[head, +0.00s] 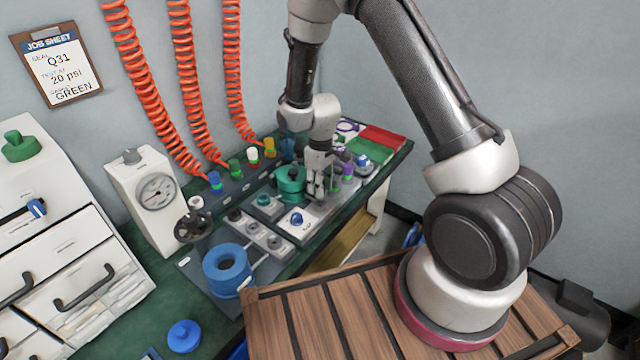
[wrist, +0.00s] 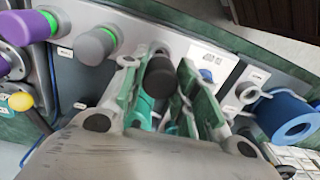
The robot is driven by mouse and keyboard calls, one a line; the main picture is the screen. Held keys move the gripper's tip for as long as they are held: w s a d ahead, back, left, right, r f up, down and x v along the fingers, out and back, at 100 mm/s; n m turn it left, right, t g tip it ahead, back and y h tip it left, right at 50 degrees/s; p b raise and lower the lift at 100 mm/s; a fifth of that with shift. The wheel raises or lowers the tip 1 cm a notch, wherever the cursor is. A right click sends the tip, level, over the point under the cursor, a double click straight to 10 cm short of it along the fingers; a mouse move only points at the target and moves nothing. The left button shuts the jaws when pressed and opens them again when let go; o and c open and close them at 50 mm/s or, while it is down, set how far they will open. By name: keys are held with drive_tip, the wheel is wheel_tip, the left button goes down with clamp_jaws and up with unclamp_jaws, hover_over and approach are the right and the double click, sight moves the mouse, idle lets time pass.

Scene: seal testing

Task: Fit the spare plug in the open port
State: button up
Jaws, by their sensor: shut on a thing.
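My gripper (head: 316,192) is low over the test bench in the head view. In the wrist view its green-padded fingers (wrist: 160,98) are closed around a dark grey, round-ended plug (wrist: 160,75). The plug's lower end is hidden, so I cannot tell whether it sits in a port. In the head view a purple plug (head: 347,169) stands just right of the gripper. I cannot make out an open port.
A teal cylinder (head: 290,178) stands close left of the gripper. A blue ring (head: 228,268) lies at the panel's front. A gauge box (head: 145,195), handwheel (head: 194,222) and orange coiled hoses (head: 150,90) are to the left. A red and green tray (head: 378,143) is behind right.

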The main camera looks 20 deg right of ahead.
drive_tip(key=shift+f, duration=1.4)
idle(0.6)
drive_tip(key=o, duration=1.2)
drive_tip(key=shift+c, duration=0.2)
wheel_tip(320, 180, up, 12)
drive_tip(key=shift+w+d, duration=0.1)
drive_tip(key=shift+d, duration=0.05)
